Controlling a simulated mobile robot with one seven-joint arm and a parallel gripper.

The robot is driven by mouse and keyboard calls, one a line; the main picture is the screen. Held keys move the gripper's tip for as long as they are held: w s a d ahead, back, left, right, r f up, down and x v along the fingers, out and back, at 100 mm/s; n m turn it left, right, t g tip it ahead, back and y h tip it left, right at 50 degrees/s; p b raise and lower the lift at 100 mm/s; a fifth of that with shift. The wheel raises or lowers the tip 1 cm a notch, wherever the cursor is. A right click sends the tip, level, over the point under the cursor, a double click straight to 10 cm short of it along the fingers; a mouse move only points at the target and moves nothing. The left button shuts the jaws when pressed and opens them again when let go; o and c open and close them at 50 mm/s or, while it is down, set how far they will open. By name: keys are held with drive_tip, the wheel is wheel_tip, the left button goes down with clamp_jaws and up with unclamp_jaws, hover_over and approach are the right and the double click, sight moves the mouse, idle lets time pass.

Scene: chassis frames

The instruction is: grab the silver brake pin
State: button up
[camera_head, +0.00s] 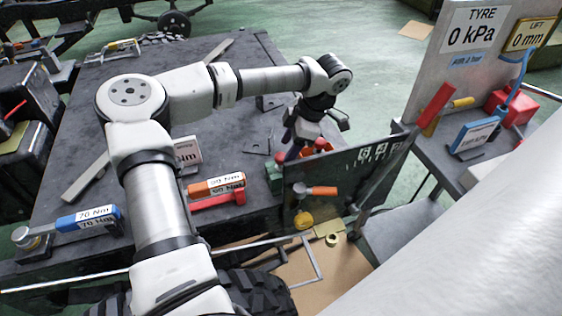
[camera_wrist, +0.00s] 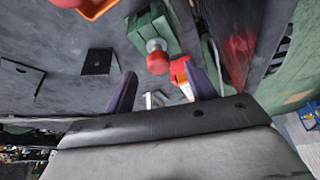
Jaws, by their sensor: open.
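My gripper (camera_head: 291,143) is over the right edge of the dark bench. In the wrist view its two purple fingers (camera_wrist: 159,75) stand apart, with nothing held between them. A small silver piece (camera_wrist: 156,99) shows between the fingers, low in that view. It may be the brake pin, but it is too small and partly hidden to be sure. A green block (camera_wrist: 150,30) with a silver collar and red round knob (camera_wrist: 158,63) lies just beyond the fingertips. I cannot make out a silver brake pin in the head view.
An orange-red part (camera_wrist: 181,72) is close beside the right finger. A dark upright panel (camera_head: 345,175) stands at the bench's right edge. Orange (camera_head: 216,185) and blue (camera_head: 88,218) labelled tools lie on the bench (camera_head: 110,75). A trolley with gauges (camera_head: 480,140) is at right.

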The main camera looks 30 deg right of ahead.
sight(283, 155)
drive_tip(key=shift+p+x, duration=1)
drive_tip(key=shift+x, duration=1.85)
drive_tip(key=c, duration=1.1)
drive_tip(key=shift+r, duration=0.1)
